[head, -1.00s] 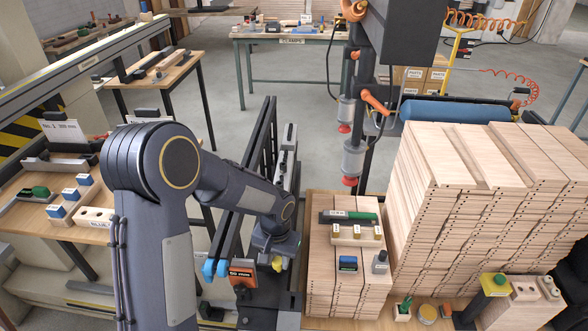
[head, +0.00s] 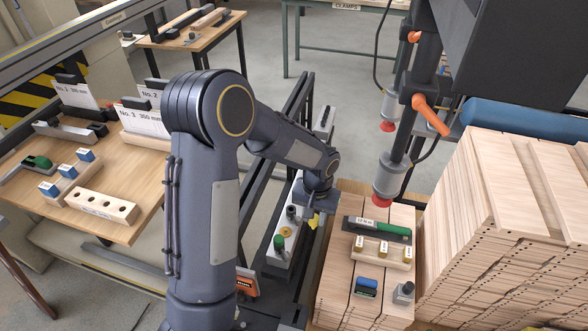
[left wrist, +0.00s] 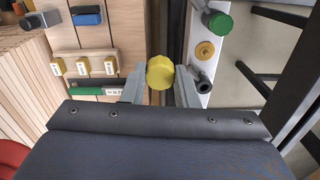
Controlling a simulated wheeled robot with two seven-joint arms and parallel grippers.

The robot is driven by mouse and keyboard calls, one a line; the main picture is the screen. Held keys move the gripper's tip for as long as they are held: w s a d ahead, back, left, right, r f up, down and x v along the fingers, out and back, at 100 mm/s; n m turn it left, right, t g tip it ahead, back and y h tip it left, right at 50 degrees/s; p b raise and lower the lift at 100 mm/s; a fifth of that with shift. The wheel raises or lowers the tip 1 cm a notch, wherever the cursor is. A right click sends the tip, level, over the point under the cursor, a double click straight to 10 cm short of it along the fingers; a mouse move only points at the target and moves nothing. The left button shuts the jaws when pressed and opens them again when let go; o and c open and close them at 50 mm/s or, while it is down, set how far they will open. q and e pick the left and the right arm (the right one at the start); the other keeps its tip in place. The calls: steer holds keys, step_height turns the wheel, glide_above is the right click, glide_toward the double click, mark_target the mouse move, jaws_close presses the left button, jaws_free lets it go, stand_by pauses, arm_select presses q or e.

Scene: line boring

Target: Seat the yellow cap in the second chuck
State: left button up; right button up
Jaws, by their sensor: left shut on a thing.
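My left gripper (left wrist: 160,85) is shut on the yellow cap (left wrist: 160,73), which sits between its fingertips. In the head view the cap (head: 313,221) shows small below the left gripper (head: 314,212), beside the boards' left edge. A pale narrow plate (head: 293,250) lies to its left. On the plate stand a chuck with a green cap (head: 279,243), a flat yellow disc (head: 286,231) and a dark cylinder (head: 291,212). They also show in the left wrist view: green cap (left wrist: 220,24), disc (left wrist: 205,50), dark cylinder (left wrist: 203,82). The cap is apart from them. My right gripper is out of view.
Boards to the right carry a green-handled tool (head: 378,229), a wooden block with several yellow-marked pegs (head: 383,249) and a blue item (head: 367,286). A red-tipped spindle (head: 382,200) hangs above them. A tall wood stack (head: 490,230) stands farther right. Dark rails (head: 268,160) run along the left.

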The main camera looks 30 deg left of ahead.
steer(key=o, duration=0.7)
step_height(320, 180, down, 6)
steer(key=b, duration=0.4)
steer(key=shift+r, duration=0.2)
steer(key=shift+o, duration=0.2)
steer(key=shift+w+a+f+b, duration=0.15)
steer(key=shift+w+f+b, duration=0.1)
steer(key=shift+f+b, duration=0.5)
arm_select(q)
steer(key=w+a+r+n, duration=0.2)
steer(key=w+a+n, duration=0.5)
steer(key=a+n, duration=0.4)
steer(key=shift+a+r+n, duration=0.15)
steer(key=shift+r+n, duration=0.1)
steer(key=shift+n, duration=0.85)
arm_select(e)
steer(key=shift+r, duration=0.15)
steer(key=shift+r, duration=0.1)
arm_select(q)
steer(key=shift+f+b, duration=2.65)
steer(key=shift+f, duration=1.3)
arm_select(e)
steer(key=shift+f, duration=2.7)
arm_select(q)
steer(key=shift+f+b, duration=1.25)
steer(key=shift+f, duration=0.7)
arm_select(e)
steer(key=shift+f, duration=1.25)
